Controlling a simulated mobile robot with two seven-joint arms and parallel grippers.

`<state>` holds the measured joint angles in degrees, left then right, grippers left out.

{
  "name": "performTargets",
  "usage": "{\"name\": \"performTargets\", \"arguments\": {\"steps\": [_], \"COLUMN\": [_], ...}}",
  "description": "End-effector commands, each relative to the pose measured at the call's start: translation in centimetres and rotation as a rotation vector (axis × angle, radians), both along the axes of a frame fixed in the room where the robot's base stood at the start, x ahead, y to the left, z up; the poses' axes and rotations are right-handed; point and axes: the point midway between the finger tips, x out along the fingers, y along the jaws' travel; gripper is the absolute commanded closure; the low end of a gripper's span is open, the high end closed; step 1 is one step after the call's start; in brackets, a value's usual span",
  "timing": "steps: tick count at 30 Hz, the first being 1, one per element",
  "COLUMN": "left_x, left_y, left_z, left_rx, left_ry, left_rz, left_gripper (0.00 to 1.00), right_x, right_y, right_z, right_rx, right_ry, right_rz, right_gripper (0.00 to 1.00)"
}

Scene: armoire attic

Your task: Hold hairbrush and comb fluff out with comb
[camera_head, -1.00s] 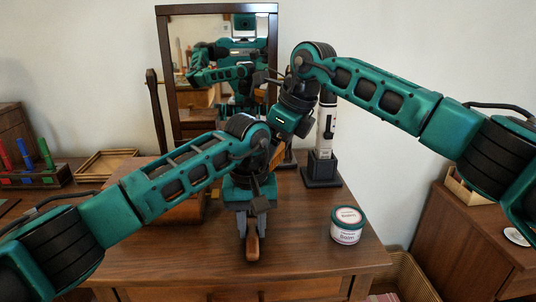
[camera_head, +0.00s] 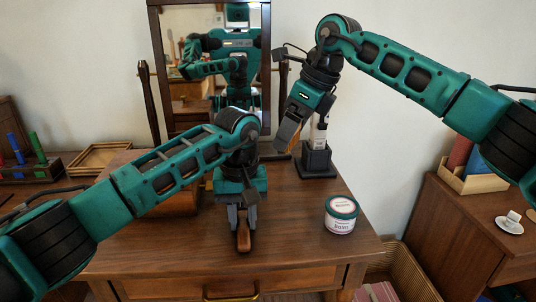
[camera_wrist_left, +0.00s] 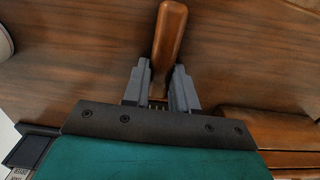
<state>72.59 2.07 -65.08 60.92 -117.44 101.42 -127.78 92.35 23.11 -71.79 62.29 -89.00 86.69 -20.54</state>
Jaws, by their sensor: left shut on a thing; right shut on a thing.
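My left gripper (camera_head: 242,220) is low over the dresser top and shut on the hairbrush (camera_head: 244,238), whose brown wooden handle points toward the front edge. In the left wrist view the handle (camera_wrist_left: 170,35) rises between the two grey fingers (camera_wrist_left: 157,80). The brush head is hidden by the gripper and wrist. The comb is apart from the brush, above the back right of the dresser. No fluff can be made out.
A green-lidded jar (camera_head: 341,215) stands at the right of the dresser top (camera_head: 295,250). A white device in a dark stand (camera_head: 317,162) is at the back right, near the comb. A framed mirror (camera_head: 205,22) stands behind.

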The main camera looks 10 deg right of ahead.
Motion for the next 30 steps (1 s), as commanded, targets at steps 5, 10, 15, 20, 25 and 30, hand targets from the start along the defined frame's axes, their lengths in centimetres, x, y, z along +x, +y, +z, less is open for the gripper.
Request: {"name": "performTargets", "arguments": {"steps": [5, 10, 15, 20, 25, 30], "left_x": [0.0, 0.0, 0.0, 0.0, 0.0, 0.0], "left_y": [0.0, 0.0, 0.0, 0.0, 0.0, 0.0], "left_z": [0.1, 0.1, 0.1, 0.1, 0.1, 0.1], "left_rx": [-0.001, -0.001, -0.001, -0.001, -0.001, -0.001], "left_ry": [-0.001, -0.001, -0.001, -0.001, -0.001, -0.001], "left_rz": [-0.001, -0.001, -0.001, -0.001, -0.001, -0.001], "left_gripper": [1.00, 1.00, 1.00, 1.00, 1.00, 1.00], "right_x": [0.1, 1.4, 3.1, 4.0, 4.3, 4.3], "right_y": [0.2, 2.9, 7.1, 10.2, 11.7, 11.8], "right_z": [-0.1, -1.0, -2.6, -4.0, -4.8, -5.5], "right_rx": [0.002, 0.019, 0.050, 0.073, 0.083, 0.084], "right_ry": [0.001, 0.021, 0.053, 0.076, 0.086, 0.087], "right_rz": [-0.008, -0.110, -0.297, -0.441, -0.516, -0.527], "right_gripper": [0.45, 0.45, 0.45, 0.45, 0.45, 0.45]}}
